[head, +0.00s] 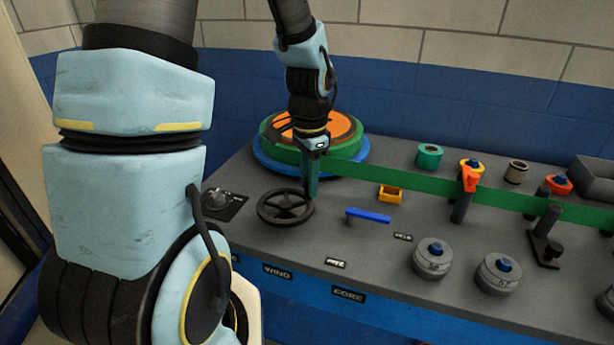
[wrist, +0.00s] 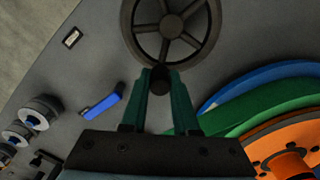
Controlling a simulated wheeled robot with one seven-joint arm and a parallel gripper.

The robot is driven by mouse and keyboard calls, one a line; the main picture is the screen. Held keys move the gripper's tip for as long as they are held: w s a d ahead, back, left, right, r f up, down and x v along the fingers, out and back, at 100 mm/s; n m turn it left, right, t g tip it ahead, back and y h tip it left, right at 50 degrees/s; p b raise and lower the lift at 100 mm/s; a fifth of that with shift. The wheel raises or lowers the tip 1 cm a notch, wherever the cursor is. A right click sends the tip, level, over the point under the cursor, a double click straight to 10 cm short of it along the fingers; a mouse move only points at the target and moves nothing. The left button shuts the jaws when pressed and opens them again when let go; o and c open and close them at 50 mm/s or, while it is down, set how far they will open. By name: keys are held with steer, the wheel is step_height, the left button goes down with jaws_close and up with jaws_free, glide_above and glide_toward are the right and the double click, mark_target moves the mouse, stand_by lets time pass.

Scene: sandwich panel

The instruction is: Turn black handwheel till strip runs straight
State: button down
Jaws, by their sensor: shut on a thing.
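The black handwheel (head: 286,206) lies on the grey panel top in front of the reel. It also shows in the wrist view (wrist: 171,27), with spokes and a dark handle knob (wrist: 160,86) at its rim. My gripper (head: 312,194) points down at the wheel's right side. In the wrist view its green fingers (wrist: 160,76) are shut on the knob. The green strip (head: 400,183) leaves the green and orange reel (head: 345,150) and runs right past a post with an orange clamp (head: 469,178). I cannot tell whether it runs straight.
A blue lever (head: 370,215) and a yellow block (head: 390,194) stand right of the wheel. Two grey knobs (head: 434,257) (head: 498,272) are near the front edge. A small grey control (head: 217,200) sits left of the wheel. Spools and posts stand at the right.

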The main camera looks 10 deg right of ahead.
steer(key=shift+s+d+m, duration=0.1)
steer(key=shift+s+m, duration=0.1)
steer(key=shift+m, duration=0.3)
steer(key=c, duration=0.7)
jaws_free()
step_height(320, 180, up, 11)
steer(key=shift+f+b, duration=0.1)
steer(key=shift+b, duration=0.3)
steer(key=s+a+f+n, duration=0.1)
steer(key=a+f+n, duration=0.1)
steer(key=a+n, duration=0.2)
steer(key=s+a+f+n+t, duration=0.1)
steer(key=a+f+n, duration=0.1)
steer(key=a+n, duration=0.3)
steer(key=s+a+f+n, duration=0.1)
steer(key=a+f+n, duration=0.1)
steer(key=a+n, duration=0.3)
steer(key=shift+a+t, duration=0.3)
steer(key=shift+a, duration=0.6)
